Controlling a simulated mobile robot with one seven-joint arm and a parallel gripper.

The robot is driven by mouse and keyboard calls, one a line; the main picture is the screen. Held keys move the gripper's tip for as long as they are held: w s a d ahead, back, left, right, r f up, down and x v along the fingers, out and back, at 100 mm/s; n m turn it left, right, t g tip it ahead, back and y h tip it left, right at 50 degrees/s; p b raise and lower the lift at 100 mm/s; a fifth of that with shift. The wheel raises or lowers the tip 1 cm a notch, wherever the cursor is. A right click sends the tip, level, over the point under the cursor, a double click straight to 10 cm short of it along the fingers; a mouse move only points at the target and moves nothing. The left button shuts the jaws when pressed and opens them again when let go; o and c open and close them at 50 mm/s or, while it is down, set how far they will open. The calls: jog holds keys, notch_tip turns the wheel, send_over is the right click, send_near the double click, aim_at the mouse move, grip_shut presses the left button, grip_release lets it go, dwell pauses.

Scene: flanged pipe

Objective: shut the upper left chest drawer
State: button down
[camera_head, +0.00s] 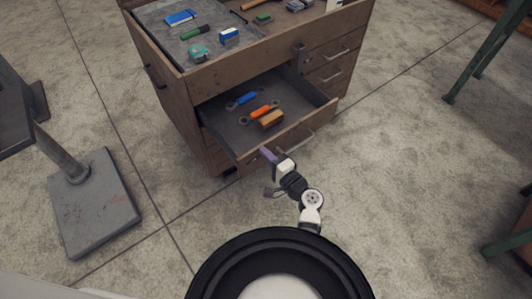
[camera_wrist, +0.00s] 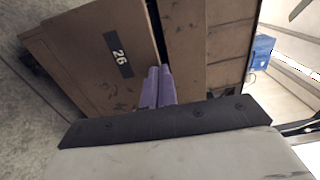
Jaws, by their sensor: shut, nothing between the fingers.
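The upper left chest drawer (camera_head: 318,92) is pulled well out of the brown wooden chest (camera_head: 170,85) in the head view. Its front panel (camera_head: 290,135) faces me and carries a metal handle. My gripper (camera_head: 268,155), with purple fingers, is at the left end of that front panel. In the wrist view its fingers (camera_wrist: 158,86) are shut and empty, beside a brown panel (camera_wrist: 95,55) marked 26. A dark gap separates that panel from another brown board. I cannot tell whether the fingertips touch the wood.
The drawer holds a blue-handled tool (camera_head: 243,99), an orange one (camera_head: 262,111) and a tan block (camera_head: 271,119). Small tools lie on the chest top. Shut drawers (camera_head: 330,72) are at right. A metal stand (camera_head: 95,205) is at left, green legs (camera_head: 480,60) at right.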

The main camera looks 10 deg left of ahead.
jog(key=b+x, duration=0.7)
jog(key=x, duration=1.7)
jog(key=shift+f, duration=0.15)
